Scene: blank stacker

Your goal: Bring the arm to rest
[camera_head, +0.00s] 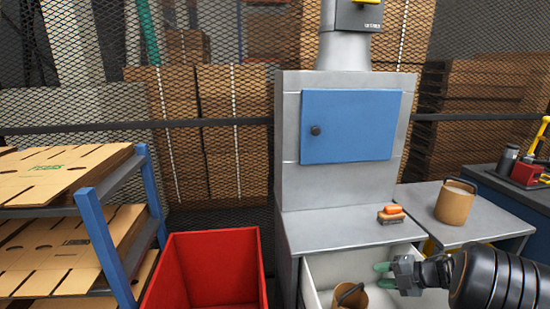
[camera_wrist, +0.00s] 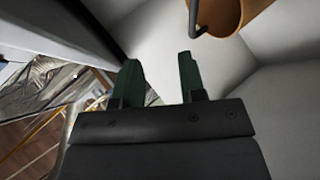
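My gripper (camera_head: 384,274) is at the lower right of the head view, over a white open-topped bin at the front of the grey machine. Its two green fingers are apart with nothing between them; the wrist view shows the same open gripper (camera_wrist: 158,85). A brown bucket (camera_head: 352,297) with a dark handle is inside the white bin, left of my fingers and apart from them. The bucket (camera_wrist: 222,14) also shows at the top of the wrist view. My dark arm comes in from the right edge of the head view.
The white bin's walls (camera_head: 312,287) surround the bucket. The grey machine (camera_head: 345,232) has a blue door (camera_head: 347,125); an orange brush (camera_head: 391,214) lies on its ledge. A second bucket (camera_head: 455,203) stands on the right side table. A red bin (camera_head: 213,265) and a cardboard shelf (camera_head: 98,225) are left.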

